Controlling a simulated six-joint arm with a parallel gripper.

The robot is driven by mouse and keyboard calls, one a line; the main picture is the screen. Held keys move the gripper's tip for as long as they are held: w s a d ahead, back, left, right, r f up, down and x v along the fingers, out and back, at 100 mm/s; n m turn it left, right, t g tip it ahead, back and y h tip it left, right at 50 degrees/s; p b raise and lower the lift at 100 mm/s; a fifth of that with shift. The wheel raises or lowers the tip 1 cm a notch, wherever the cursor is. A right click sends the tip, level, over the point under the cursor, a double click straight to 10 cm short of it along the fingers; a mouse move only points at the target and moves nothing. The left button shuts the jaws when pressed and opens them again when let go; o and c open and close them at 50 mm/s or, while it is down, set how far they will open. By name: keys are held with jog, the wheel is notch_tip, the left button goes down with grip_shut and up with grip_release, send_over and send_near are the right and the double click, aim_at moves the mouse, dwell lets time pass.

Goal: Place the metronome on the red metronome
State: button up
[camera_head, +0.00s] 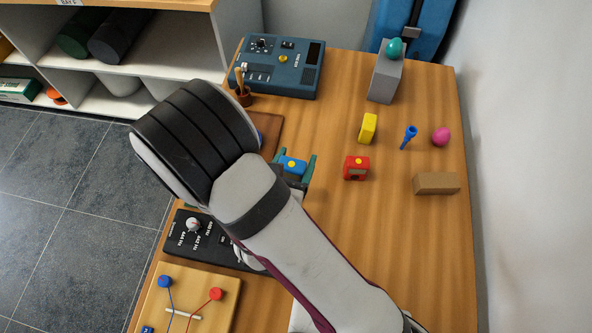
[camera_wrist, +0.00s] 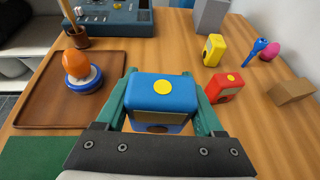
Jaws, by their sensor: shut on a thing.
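My gripper (camera_wrist: 163,105) is shut on a blue metronome (camera_wrist: 160,90) with a yellow dot on top; one green finger is on each side of it. In the head view the blue metronome (camera_head: 292,165) shows just past my wrist, left of the red metronome. The red metronome (camera_head: 356,168), also with a yellow dot, stands on the table to the right, apart from my gripper; it also shows in the wrist view (camera_wrist: 224,88). A yellow metronome-like block (camera_head: 368,128) stands behind the red one. How high the blue one is held is hard to tell.
A brown tray (camera_wrist: 40,113) with an orange egg-shaped thing (camera_wrist: 77,64) on a blue-white base lies left. A tan block (camera_head: 436,183), a blue peg-like thing (camera_head: 408,138) and a pink ball (camera_head: 441,136) are right. A grey block (camera_head: 384,80) stands at the back.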

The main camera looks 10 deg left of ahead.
jog(key=r, duration=0.2)
jog(key=r+m+g+h, duration=0.2)
jog(key=m+g+h, duration=0.2)
jog(key=m+h, duration=0.4)
send_over(356, 168)
jog(key=w+d, duration=0.2)
jog(key=w, duration=0.2)
jog(key=f, duration=0.5)
jog(key=shift+s+d+f, duration=0.1)
jog(key=shift+d+f, duration=0.05)
jog(key=shift+d, duration=0.1)
jog(key=shift+f, duration=0.15)
jog(key=o, duration=1.4)
jog(key=shift+o, duration=0.2)
